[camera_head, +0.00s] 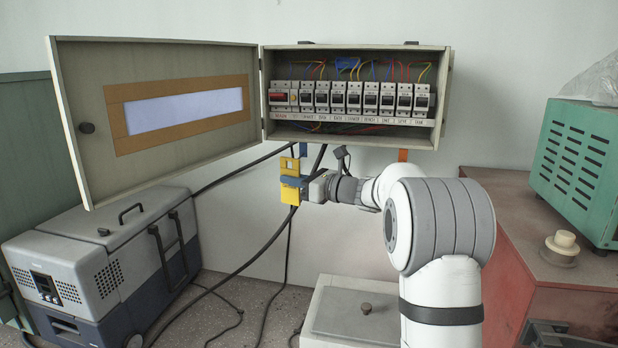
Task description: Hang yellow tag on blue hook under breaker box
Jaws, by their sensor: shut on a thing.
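The yellow tag (290,166) is upright under the left part of the breaker box (352,136). My gripper (293,182) comes from the right and is shut on the tag, its fingers across the tag's middle. The blue hook (303,150) hangs from the box's underside, just right of the tag's upper end. The hook's lower end is hard to make out, and I cannot tell whether the tag touches it. The box stands open with its row of breakers showing.
An orange hook (402,155) hangs further right under the box. The open box door (80,70) reaches out to the left. Black cables (245,172) run down behind the tag. A grey case (110,250) stands lower left, a red cabinet (500,200) right.

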